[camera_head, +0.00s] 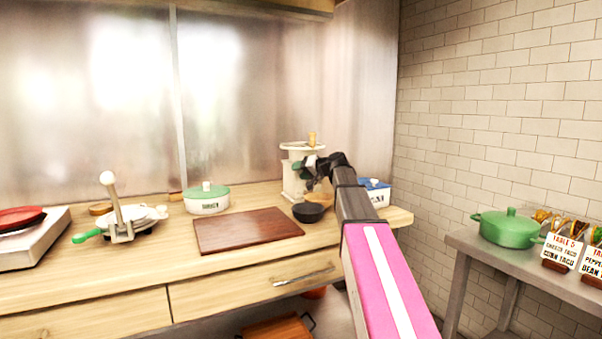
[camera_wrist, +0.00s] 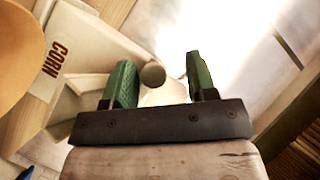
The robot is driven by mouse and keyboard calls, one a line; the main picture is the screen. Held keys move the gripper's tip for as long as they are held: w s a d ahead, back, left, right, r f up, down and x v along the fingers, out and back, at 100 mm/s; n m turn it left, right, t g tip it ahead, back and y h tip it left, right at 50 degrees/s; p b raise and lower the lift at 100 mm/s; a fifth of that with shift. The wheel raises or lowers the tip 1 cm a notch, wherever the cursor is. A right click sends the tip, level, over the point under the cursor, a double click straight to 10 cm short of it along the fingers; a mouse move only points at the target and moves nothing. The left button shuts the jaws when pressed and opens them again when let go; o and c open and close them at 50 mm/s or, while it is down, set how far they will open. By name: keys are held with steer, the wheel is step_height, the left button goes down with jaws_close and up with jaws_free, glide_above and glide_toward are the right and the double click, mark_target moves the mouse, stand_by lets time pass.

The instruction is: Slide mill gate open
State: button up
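The white mill (camera_head: 290,182) stands at the back of the wooden counter, with a tan knob on top. My gripper (camera_head: 306,166) is at its upper front and hides part of it. In the wrist view, my gripper (camera_wrist: 162,82) has its two green fingers spread apart. A round grey knob (camera_wrist: 153,75) shows between them, close to the left finger; I cannot tell whether they touch. A white part with a CORN label (camera_wrist: 55,60) lies to the left. I cannot make out clearly which part is the gate or how far open it is.
A black bowl (camera_head: 308,213) stands below my gripper, beside a brown cutting board (camera_head: 248,231). A white pot with a green lid (camera_head: 207,204) and a press (camera_head: 122,232) stand further left. A blue and white box (camera_head: 376,196) is right of my arm.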

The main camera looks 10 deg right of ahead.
steer(key=shift+d, duration=0.1)
steer(key=shift+s+d, duration=0.1)
steer(key=shift+d, duration=0.15)
steer(key=v, duration=1)
steer(key=shift+s, duration=0.15)
steer(key=shift+d+r, duration=0.1)
